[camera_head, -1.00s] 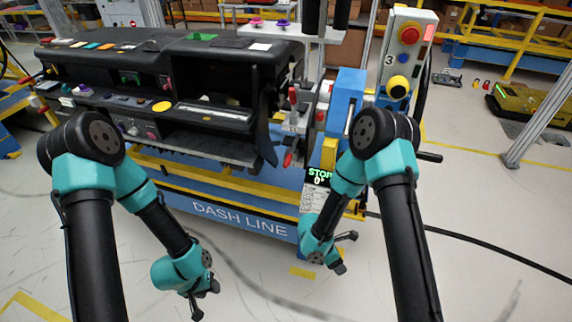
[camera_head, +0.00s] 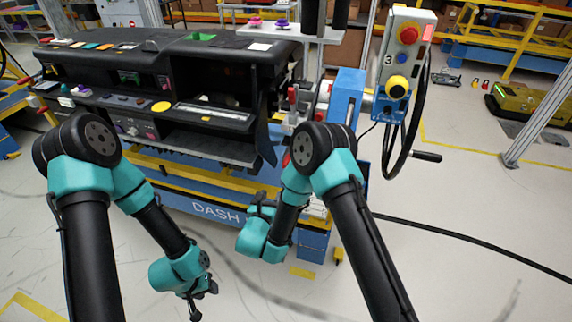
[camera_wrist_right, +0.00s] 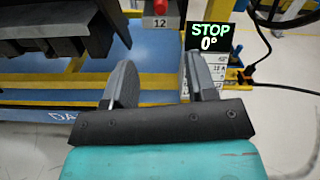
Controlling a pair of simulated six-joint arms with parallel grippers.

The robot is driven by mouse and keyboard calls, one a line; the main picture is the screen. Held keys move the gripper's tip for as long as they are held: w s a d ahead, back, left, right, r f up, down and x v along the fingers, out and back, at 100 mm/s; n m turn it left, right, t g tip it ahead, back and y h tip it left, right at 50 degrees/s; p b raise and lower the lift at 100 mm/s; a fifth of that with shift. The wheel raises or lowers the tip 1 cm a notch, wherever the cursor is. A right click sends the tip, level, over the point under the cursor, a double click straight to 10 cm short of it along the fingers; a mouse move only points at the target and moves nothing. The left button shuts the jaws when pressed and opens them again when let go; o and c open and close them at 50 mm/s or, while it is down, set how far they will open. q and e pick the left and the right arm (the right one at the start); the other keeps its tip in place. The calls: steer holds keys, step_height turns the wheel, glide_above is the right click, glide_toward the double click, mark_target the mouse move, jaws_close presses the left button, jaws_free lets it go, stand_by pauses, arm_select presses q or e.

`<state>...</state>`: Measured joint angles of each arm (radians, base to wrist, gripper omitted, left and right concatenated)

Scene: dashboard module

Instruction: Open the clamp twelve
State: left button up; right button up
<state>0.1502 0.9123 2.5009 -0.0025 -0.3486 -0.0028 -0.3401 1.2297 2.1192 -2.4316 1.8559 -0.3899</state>
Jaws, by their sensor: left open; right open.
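The clamp marked 12 (camera_wrist_right: 160,12) shows at the top edge of the right wrist view, with a red part above its grey label plate; most of it is cut off. In the head view, red clamp parts (camera_head: 292,96) sit at the right end of the dashboard module (camera_head: 225,115); my right arm partly covers that area, and I cannot tell which is twelve. My right gripper (camera_wrist_right: 161,84) is open and empty, pointing toward the fixture, below and apart from the clamp. My left gripper (camera_head: 203,290) is open and empty, low over the floor at the front.
A display reading STOP 0° (camera_wrist_right: 209,38) stands right of the clamp. The blue stand marked DASH LINE (camera_head: 210,208) runs below the dashboard. A control box (camera_head: 405,50) with a red button and a hanging black cable (camera_head: 388,150) stands at the right. Floor in front is open.

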mark_target(286, 163)
steer(key=shift+w, duration=0.15)
steer(key=x, duration=1.7)
steer(key=shift+d, duration=0.1)
steer(key=shift+c, duration=0.3)
jaws_close()
